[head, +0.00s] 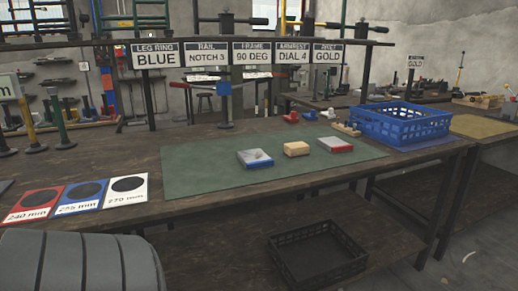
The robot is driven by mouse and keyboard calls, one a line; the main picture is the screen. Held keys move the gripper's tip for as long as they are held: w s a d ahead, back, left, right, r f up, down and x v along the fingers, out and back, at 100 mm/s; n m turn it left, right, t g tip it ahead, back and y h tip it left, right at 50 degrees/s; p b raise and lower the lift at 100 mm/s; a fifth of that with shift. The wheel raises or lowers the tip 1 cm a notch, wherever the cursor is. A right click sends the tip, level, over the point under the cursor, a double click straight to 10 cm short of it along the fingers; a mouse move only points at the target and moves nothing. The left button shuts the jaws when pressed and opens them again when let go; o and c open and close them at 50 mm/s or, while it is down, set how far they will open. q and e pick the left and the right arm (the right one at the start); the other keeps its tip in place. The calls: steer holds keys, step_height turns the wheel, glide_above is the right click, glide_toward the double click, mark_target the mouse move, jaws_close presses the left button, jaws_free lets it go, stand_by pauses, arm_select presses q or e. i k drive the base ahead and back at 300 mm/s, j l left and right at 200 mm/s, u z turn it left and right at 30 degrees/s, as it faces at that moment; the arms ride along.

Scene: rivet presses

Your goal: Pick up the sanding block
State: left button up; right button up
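Three small blocks lie apart in a row on the green mat (210,178) on the workbench. The tan, wood-coloured block (297,149) in the middle looks most like the sanding block, though its surface is too small to be sure. To its left is a blue block with a grey top (255,158). To its right is a red block with a pale top (335,145). Neither gripper shows in the head view, and nothing touches the blocks.
A blue crate (402,128) stands at the mat's right end. Red, blue and white size cards (78,198) lie at the bench's left. A black crate (318,256) sits on the lower shelf. Labelled signs (206,54) stand behind. The mat's front is clear.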

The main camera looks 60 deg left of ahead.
mark_target(296, 150)
steer(key=u, duration=1.45)
